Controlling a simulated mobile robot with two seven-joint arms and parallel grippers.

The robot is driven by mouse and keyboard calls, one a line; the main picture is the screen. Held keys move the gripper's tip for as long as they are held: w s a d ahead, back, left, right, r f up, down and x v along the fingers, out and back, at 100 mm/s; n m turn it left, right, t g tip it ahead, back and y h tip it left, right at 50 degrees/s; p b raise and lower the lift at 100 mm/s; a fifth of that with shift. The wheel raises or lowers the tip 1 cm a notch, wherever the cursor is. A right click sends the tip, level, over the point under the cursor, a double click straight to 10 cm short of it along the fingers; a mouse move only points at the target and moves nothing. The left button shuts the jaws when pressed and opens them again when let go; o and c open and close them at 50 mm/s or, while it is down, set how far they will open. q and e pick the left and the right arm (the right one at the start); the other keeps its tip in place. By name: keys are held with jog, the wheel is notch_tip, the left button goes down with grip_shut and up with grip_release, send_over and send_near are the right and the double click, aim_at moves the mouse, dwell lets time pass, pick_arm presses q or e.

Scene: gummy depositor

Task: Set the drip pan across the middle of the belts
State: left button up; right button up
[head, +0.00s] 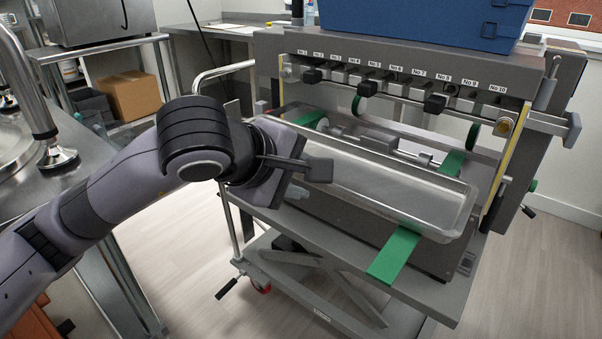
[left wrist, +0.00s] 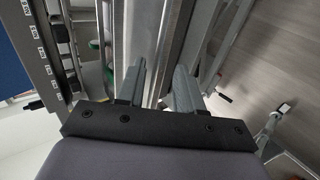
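The drip pan (head: 385,185) is a long, shallow, silver tray. In the head view it lies lengthwise across the green belts, below the row of numbered nozzles. The right belt shows behind the pan (head: 452,163) and in front of it (head: 396,256). The left belt (head: 309,119) shows only behind the pan; its front part is hidden by my gripper. My left gripper (head: 318,170) is at the pan's left end. In the left wrist view its two fingers (left wrist: 160,82) stand apart, with a grey metal surface beyond them. My right gripper is not in view.
The depositor's nozzle bar (head: 400,75) with black knobs hangs above and behind the pan. A blue bin (head: 425,20) sits on top. A steel table (head: 60,160) stands at left, a cardboard box (head: 133,95) behind it. The floor at right (head: 535,265) is clear.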

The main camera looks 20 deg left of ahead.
pick_arm(q)
jog(key=p+v, duration=0.1)
jog(key=v, duration=1)
jog(key=s+d+f+n+g+h, duration=0.2)
jog(key=s+d+n+g+h, duration=0.3)
jog(key=s+d+g+h, duration=0.65)
jog(key=w+a+n+t+h, duration=0.3)
jog(key=w+n+t+h, duration=0.65)
jog(key=n, duration=1.15)
jog(key=w+a+f+n+t+y, duration=0.35)
jog(key=f+n+t+y, duration=0.25)
jog(key=f+n+y, duration=0.3)
jog(key=w+a+f+n+t+y, duration=0.2)
jog(key=a+f+n+t+y, duration=0.25)
jog(key=f+n+y, duration=0.5)
jog(key=s+a+f+n+g+y, duration=0.1)
jog(key=s+f+n+g, duration=0.3)
jog(key=f, duration=0.6)
jog(key=s+a+f+n+g+y, duration=0.1)
jog(key=s+f+n+g+y, duration=0.1)
jog(key=s+f+n+g, duration=0.2)
jog(key=s+f+n, duration=0.3)
jog(key=f, duration=0.4)
jog(key=shift+s+a, duration=0.35)
jog(key=shift+s, duration=0.05)
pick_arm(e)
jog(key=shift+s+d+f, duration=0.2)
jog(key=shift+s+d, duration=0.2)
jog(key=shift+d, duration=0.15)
